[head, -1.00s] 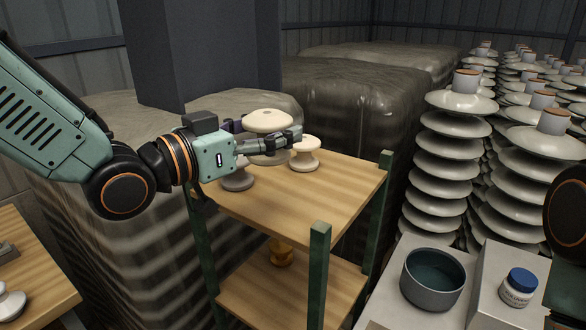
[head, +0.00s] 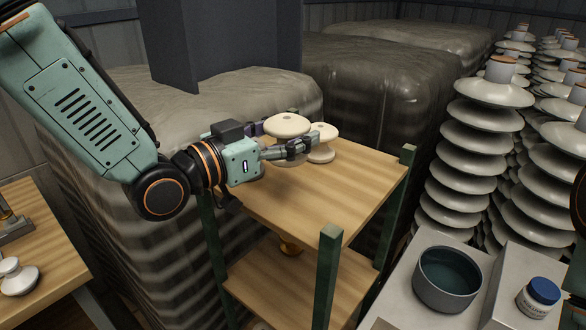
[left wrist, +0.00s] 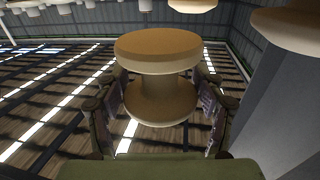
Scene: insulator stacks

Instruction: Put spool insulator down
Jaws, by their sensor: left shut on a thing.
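My left gripper (head: 296,142) is shut on a cream spool insulator (head: 286,125) above the top board of the wooden shelf rack (head: 345,180). The spool is upright, gripped at its waist, with its wide upper disc above the fingers. In the left wrist view the held spool (left wrist: 158,50) sits between both fingers. Whether its lower disc touches the board cannot be told. Another white spool (head: 323,143) stands just to the right behind the fingertips, partly hidden. My right gripper is not in view.
The front and right of the top board are clear. Green corner posts (head: 328,270) rise above it. A grey bowl (head: 447,280) and blue-capped jar (head: 538,297) stand at right, before tall insulator stacks (head: 470,145).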

